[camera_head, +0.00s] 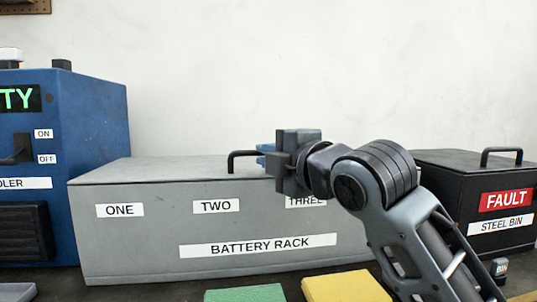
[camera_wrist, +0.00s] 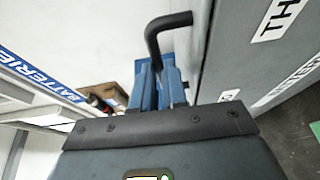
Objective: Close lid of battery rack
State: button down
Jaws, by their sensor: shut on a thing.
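The battery rack (camera_head: 150,240) is a long grey box with labels ONE, TWO and THREE on its front. Its grey lid (camera_head: 130,172) lies flat across the top, with no clear gap in the head view. A black bar handle (camera_head: 236,155) stands at the lid's front edge. My gripper (camera_head: 263,152) is at this handle, its blue fingers shut on it. In the wrist view the handle (camera_wrist: 160,27) runs between the blue fingers (camera_wrist: 158,75), beside the grey rack face. My wrist hides part of the lid's right side and label THREE.
A blue machine (camera_head: 90,115) with an ON/OFF switch stands left of the rack. A black steel bin (camera_head: 445,175) with a handle stands right. Green (camera_head: 245,294) and yellow (camera_head: 345,287) blocks lie in front. The wrist view shows a BATTERIE-labelled shelf (camera_wrist: 40,70) at left.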

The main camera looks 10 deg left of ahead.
jog(key=shift+f, duration=0.75)
jog(key=c, duration=1.4)
grip_release()
jog(key=shift+c, duration=0.2)
jog(key=shift+s, duration=0.1)
jog(key=v, duration=0.7)
jog(key=shift+s+d+r, duration=0.25)
jog(key=shift+s, duration=0.05)
